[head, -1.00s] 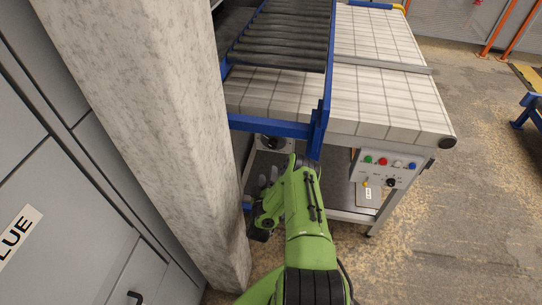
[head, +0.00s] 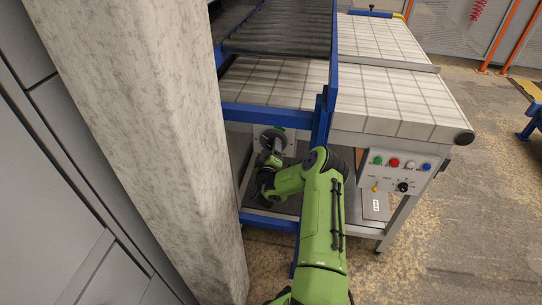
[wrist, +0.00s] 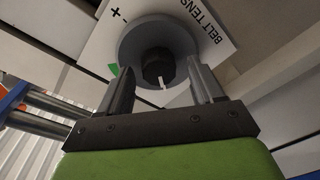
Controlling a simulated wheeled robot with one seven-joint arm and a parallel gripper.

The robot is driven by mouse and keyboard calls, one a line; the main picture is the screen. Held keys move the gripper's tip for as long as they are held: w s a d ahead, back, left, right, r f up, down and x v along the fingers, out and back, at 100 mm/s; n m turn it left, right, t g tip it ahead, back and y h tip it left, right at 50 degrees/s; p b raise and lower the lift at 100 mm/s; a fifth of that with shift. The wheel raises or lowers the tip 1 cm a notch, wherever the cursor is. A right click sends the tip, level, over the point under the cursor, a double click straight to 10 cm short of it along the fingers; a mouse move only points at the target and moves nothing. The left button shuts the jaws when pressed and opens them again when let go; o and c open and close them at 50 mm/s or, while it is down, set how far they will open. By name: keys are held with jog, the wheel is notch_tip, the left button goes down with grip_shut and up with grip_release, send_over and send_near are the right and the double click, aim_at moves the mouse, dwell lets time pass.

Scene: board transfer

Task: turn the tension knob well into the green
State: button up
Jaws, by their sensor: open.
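The tension knob (wrist: 158,66) is a dark hub with a short white pointer, in front of a round grey disc (wrist: 131,42). It is on a white plate (wrist: 93,47) marked "BELT TENS", plus and minus. The white pointer points down in the wrist view, away from a green patch (wrist: 113,69) at the disc's left edge. My gripper (wrist: 160,75) is open, with one finger on each side of the hub; contact cannot be told. In the head view the knob (head: 272,141) is under the conveyor's near end, with my gripper (head: 266,162) close to it.
A concrete pillar (head: 140,130) stands close on the left of my arm. A blue frame post (head: 322,115) is just right of the knob. A control box (head: 395,172) with coloured buttons is farther right. The tiled belt (head: 390,90) lies above.

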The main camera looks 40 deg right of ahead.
jog(key=c, duration=1.1)
jog(key=shift+o, duration=0.2)
jog(key=shift+r+m, duration=0.1)
jog(key=shift+m, duration=0.2)
jog(key=m+p, duration=0.1)
jog(key=m, duration=0.1)
jog(key=shift+m, duration=0.4)
jog(key=shift+f+m+h+p, duration=0.15)
jog(key=shift+m+h+p, duration=0.25)
jog(key=shift+m, duration=2.55)
jog(key=shift+f+m+h+p, duration=0.1)
jog(key=shift+m+h+p, duration=0.3)
jog(key=shift+m, duration=2.55)
